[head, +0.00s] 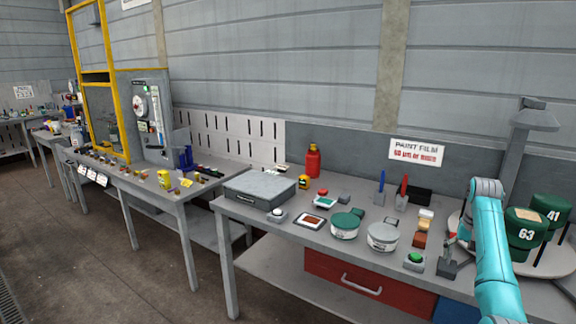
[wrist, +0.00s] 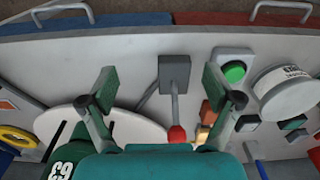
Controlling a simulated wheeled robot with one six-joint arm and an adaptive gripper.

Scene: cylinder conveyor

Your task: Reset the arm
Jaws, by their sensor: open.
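My gripper (wrist: 160,88) is open in the wrist view, with its two green-padded fingers spread wide and nothing held between them. A small grey block with a rod and a red tip (wrist: 174,75) shows in the gap between the fingers; I cannot tell how far below them it is. The same block stands on the bench near my arm in the head view (head: 447,266). My teal arm (head: 490,240) reaches over the right end of the bench. The gripper itself is not clearly visible in the head view.
Green cylinders marked 63 (head: 525,228) and 41 (head: 552,212) stand on a round pale plate close to my arm. A grey tin (head: 383,238), a green tin (head: 345,226) and a green button (head: 414,260) are on the bench. A grey box (head: 260,187) stands further left.

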